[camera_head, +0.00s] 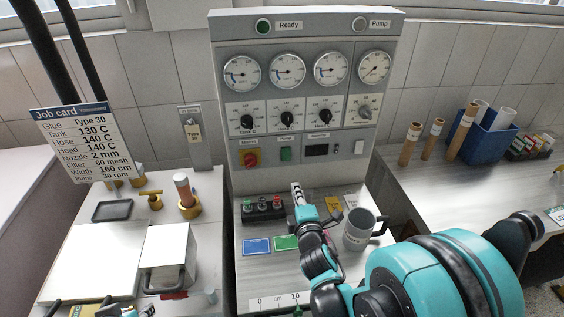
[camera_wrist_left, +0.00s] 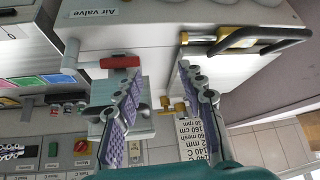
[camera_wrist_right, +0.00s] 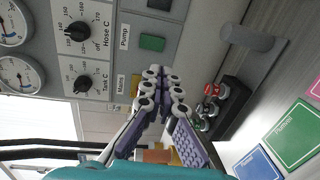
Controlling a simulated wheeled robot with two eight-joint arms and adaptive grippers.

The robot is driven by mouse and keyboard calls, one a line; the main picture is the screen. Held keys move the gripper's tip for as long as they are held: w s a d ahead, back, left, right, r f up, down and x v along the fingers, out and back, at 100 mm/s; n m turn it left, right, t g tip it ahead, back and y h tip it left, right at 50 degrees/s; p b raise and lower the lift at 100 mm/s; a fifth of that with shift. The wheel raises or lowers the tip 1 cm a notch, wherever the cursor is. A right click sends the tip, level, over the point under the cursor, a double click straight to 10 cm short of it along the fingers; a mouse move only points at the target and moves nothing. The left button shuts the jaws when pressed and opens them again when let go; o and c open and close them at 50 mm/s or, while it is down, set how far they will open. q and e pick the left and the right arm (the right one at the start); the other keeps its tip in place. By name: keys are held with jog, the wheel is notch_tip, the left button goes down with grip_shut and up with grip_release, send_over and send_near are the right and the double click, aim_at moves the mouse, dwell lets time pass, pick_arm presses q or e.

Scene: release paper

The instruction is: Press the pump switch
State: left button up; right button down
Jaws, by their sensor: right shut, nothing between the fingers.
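The pump switch is a green square button (camera_head: 286,154) low on the grey control panel (camera_head: 227,120). In the right wrist view the green button (camera_wrist_right: 152,42) sits beside a "Pump" label, and its face looks flat. My right gripper (camera_head: 297,187) is below the button in the head view, apart from it. In the right wrist view my right gripper (camera_wrist_right: 163,72) is shut and empty, its purple-padded fingers together. My left gripper (camera_wrist_left: 157,70) is open and empty, over the bench with the "Air valve" label. The Pump lamp (camera_head: 359,24) looks grey.
A red-and-yellow mains switch (camera_head: 250,157) is left of the green button; a dark display (camera_head: 317,150) is right of it. A black box with coloured knobs (camera_head: 263,208) and a grey mug (camera_head: 360,232) stand below the panel. The Ready lamp (camera_head: 263,26) is green.

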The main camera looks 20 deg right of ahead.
aim_at(287, 159)
jog(key=x, duration=1.4)
jog(key=shift+b, duration=0.3)
